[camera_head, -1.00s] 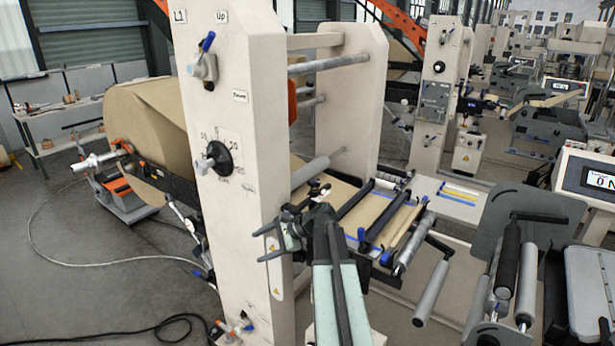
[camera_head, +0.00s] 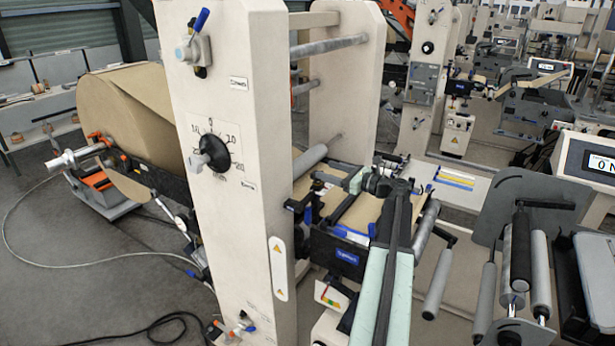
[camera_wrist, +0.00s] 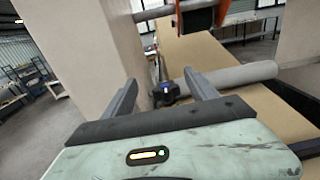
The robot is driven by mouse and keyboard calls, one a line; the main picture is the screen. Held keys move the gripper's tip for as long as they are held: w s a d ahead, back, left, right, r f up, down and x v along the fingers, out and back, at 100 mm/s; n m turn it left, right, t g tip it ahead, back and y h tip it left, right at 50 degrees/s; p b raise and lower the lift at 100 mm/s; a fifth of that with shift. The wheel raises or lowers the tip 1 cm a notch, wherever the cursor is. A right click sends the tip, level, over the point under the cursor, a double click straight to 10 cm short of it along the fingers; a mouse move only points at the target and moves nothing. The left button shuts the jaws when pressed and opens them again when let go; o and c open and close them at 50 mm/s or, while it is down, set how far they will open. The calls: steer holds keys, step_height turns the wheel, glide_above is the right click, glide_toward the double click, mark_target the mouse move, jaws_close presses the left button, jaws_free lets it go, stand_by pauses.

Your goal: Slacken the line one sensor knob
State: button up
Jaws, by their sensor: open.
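The line one post (camera_head: 235,130) is a tall cream upright. Its face carries a large black knob (camera_head: 214,154) on a numbered dial, its printed name too small to read. Above that is a small valve with a blue lever (camera_head: 200,22). In the wrist view a small dark knob-like part with a blue mark (camera_wrist: 166,92) shows between my finger ends, beside the post; I cannot tell which part is the sensor knob. My gripper (camera_wrist: 160,84) is open and empty, with no contact visible. In the head view my gripper (camera_head: 350,172) is over the web table, right of the post.
A brown kraft roll (camera_head: 125,105) stands left behind the post. A grey roller (camera_wrist: 232,78) lies close beyond my right finger. A second upright (camera_head: 345,90) and cross bars (camera_head: 330,46) stand behind. A cable (camera_head: 150,335) lies on the floor.

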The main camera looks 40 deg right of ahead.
mark_target(312, 175)
steer(key=f+b, duration=0.2)
steer(key=f, duration=0.1)
steer(key=f+b, duration=0.1)
steer(key=shift+s+d+f+b, duration=0.1)
steer(key=shift+d+f+b, duration=0.1)
steer(key=shift+d+b, duration=0.1)
steer(key=shift+a+r, duration=0.1)
steer(key=x, duration=0.7)
steer(key=shift+w, duration=0.35)
